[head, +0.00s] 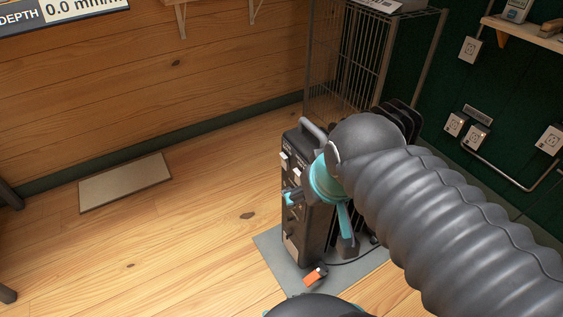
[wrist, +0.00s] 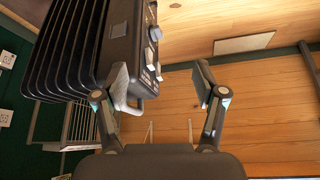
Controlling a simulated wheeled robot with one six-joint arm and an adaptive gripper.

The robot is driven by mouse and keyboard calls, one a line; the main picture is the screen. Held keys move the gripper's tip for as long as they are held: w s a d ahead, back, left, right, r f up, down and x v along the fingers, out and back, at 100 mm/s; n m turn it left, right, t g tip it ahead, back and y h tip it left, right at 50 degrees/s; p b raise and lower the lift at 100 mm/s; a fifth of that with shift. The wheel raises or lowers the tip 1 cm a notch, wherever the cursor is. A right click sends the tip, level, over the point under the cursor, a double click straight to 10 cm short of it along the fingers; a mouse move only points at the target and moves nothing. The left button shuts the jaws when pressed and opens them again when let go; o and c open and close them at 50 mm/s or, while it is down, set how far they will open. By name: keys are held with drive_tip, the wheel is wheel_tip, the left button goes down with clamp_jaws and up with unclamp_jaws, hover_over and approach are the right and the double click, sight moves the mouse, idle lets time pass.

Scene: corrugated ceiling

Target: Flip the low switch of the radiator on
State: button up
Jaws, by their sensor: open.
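The radiator is a black upright unit with fins; its narrow control panel (head: 295,222) faces left in the head view. Small pale switches (head: 284,160) sit high on that panel, and the lower part is partly hidden by my gripper. In the wrist view the radiator (wrist: 85,45) appears upside down at upper left, with a knob and small switches (wrist: 155,70) along its panel edge. My gripper (wrist: 163,85) is open and empty. Its left finger overlaps the panel's edge in the picture; contact cannot be told. In the head view my gripper (head: 318,215) is beside the panel.
The radiator stands on a grey mat (head: 268,250) with an orange object (head: 315,277) at its front. A wire rack (head: 345,60) stands behind. Wall sockets (head: 476,137) and a metal rail are at right. A flat beige panel (head: 125,182) lies on the open wooden floor at left.

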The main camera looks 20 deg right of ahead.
drive_tip(key=c, duration=0.4)
drive_tip(key=shift+a+f, duration=0.25)
drive_tip(key=shift+f, duration=0.05)
drive_tip(key=c, duration=0.4)
drive_tip(key=shift+w+a+f+n+g+b, duration=0.25)
drive_tip(key=shift+w+a+f+b, duration=0.1)
drive_tip(key=shift+f, duration=0.25)
drive_tip(key=shift+w+a+f+n+g+b, duration=0.15)
drive_tip(key=shift+w+a+f+n+b, duration=0.15)
drive_tip(key=shift+f, duration=0.25)
clamp_jaws()
drive_tip(key=w+a+f+n+g+h+b, duration=0.1)
drive_tip(key=w+a+n+g+b, duration=0.1)
drive_tip(key=w+a+n, duration=0.3)
drive_tip(key=w+a+f+n+g+b, duration=0.15)
drive_tip(key=w+a+n, duration=0.25)
drive_tip(key=w, duration=0.4)
drive_tip(key=w+d+r+n+h, duration=0.1)
drive_tip(key=w+r+n+h, duration=0.2)
drive_tip(key=r+n, duration=0.3)
drive_tip(key=shift+w+n+b, duration=0.3)
drive_tip(key=shift+w+n, duration=0.1)
drive_tip(key=shift+n, duration=2.05)
drive_tip(key=shift+d, duration=0.1)
